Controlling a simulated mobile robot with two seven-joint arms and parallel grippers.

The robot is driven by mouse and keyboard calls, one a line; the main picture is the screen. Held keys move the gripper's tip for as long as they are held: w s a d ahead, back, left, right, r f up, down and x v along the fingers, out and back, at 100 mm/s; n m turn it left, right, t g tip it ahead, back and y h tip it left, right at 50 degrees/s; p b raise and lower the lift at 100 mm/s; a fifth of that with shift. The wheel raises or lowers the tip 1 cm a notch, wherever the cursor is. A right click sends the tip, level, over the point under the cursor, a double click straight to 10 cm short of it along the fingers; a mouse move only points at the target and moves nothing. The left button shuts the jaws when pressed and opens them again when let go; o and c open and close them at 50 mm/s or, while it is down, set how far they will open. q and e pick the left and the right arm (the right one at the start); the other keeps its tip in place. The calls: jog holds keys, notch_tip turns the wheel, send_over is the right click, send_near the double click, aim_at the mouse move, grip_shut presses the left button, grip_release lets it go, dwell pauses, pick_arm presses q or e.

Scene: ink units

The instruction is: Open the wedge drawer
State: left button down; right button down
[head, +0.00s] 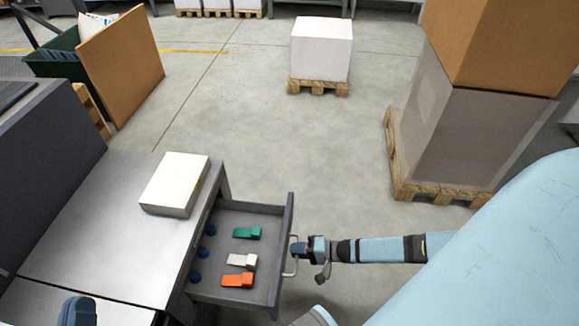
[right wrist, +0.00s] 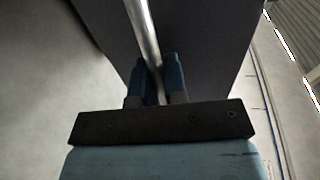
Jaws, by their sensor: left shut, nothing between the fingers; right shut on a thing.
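The wedge drawer (head: 285,225) stands pulled out from the grey metal cabinet (head: 100,215) in the head view. In it lie a green wedge (head: 247,232), a whitish wedge (head: 242,261) and an orange wedge (head: 238,280). My right gripper (head: 300,249) is shut on the drawer's handle (head: 289,268). In the right wrist view the metal bar of the handle (right wrist: 143,35) runs between the fingers of my right gripper (right wrist: 160,78), in front of the dark drawer face. My left gripper (head: 77,311) is shut and empty over the cabinet top, partly cut off by the lower edge.
A white box (head: 173,183) lies on the cabinet top near the drawer. Several dark blue round things (head: 203,251) sit along the drawer's cabinet side. A pallet with stacked boxes (head: 465,130) stands at the right.

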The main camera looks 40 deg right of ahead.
pick_arm(q)
jog(key=shift+a+f, duration=0.1)
jog(key=shift+f, duration=0.1)
pick_arm(e)
jog(key=shift+d, duration=0.1)
jog(key=c, duration=1.2)
grip_release()
pick_arm(q)
jog(key=shift+s, duration=0.1)
